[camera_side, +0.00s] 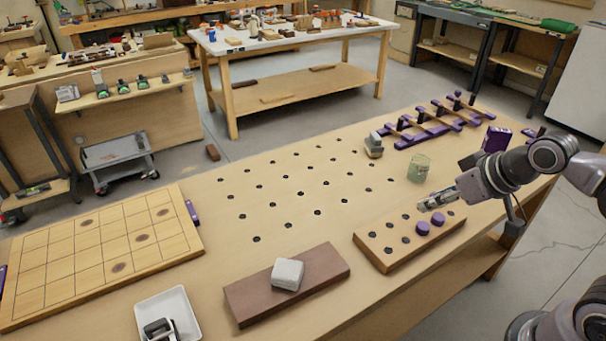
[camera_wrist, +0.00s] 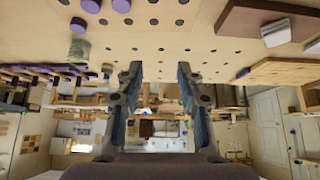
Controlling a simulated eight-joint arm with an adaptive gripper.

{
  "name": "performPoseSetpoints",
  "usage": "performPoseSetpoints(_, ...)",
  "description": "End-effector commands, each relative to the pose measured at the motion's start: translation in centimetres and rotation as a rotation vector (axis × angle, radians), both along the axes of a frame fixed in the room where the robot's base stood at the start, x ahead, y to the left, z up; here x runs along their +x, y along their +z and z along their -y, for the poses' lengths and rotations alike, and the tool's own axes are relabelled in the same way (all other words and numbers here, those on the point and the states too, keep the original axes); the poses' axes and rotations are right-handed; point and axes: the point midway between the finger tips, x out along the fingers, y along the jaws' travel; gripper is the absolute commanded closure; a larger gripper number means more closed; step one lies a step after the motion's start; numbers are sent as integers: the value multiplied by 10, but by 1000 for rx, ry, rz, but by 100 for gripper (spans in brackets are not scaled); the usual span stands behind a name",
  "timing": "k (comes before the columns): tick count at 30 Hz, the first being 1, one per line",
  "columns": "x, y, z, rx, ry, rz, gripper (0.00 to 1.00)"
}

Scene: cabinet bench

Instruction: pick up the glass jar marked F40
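A greenish see-through glass jar (camera_side: 419,168) stands upright on the bench, behind the peg block. No marking on it is readable, so I cannot confirm F40. A jar-like greenish-grey shape (camera_wrist: 79,49) shows at the upper left of the wrist view, with a purple round patch at its upper end; it is likely the jar. My gripper (camera_side: 426,204) is near the jar, on its front side, above the peg block and apart from the jar. In the wrist view my gripper (camera_wrist: 156,72) has its two fingers wide apart with nothing between them.
A wooden peg block (camera_side: 380,253) with purple pegs lies under my gripper. A brown board (camera_side: 247,302) bears a pale block (camera_side: 288,274). A white tray (camera_side: 188,309) and gridded board (camera_side: 75,280) are left.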

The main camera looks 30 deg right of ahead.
Motion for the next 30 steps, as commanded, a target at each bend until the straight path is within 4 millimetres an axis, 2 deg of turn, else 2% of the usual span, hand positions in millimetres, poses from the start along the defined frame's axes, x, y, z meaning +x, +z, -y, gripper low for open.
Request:
performPoseSetpoints(14,0,0,0,-1,3,-1,63)
performPoseSetpoints(15,0,0,0,-1,3,-1,60)
performPoseSetpoints(18,0,0,0,-1,3,-1,31)
performPoseSetpoints(20,0,0,0,-1,3,-1,17)
performPoseSetpoints(30,1,1,0,-1,1,-2,17)
